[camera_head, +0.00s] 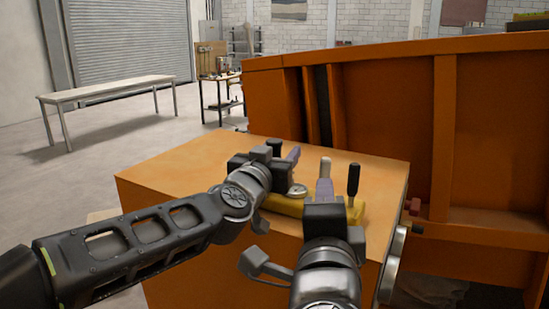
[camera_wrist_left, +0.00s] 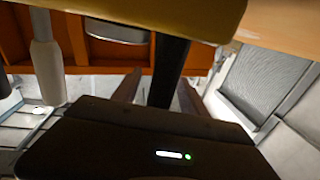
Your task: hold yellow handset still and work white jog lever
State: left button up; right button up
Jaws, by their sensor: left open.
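The yellow handset (camera_head: 286,207) lies on the orange box top, partly hidden by both grippers; its yellow body also fills the top of the left wrist view (camera_wrist_left: 150,12). The white jog lever (camera_head: 325,166) stands up from it, its lower part behind a lilac finger of my right gripper (camera_head: 324,188). Whether that gripper is closed around the lever cannot be told. A pale lever shows in the left wrist view (camera_wrist_left: 47,65), left of the fingers. My left gripper (camera_head: 284,157) is open at the handset's far end; in its wrist view a black lever (camera_wrist_left: 170,68) shows between the fingers.
Another black lever (camera_head: 353,180) stands at the handset's right end. The orange box top (camera_head: 160,178) is clear at the left. A tall orange panel (camera_head: 390,110) rises close behind and to the right. A long white table (camera_head: 110,88) stands farther back.

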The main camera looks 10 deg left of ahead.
pick_arm(q)
grip_shut()
dwell(0.6)
dwell(0.9)
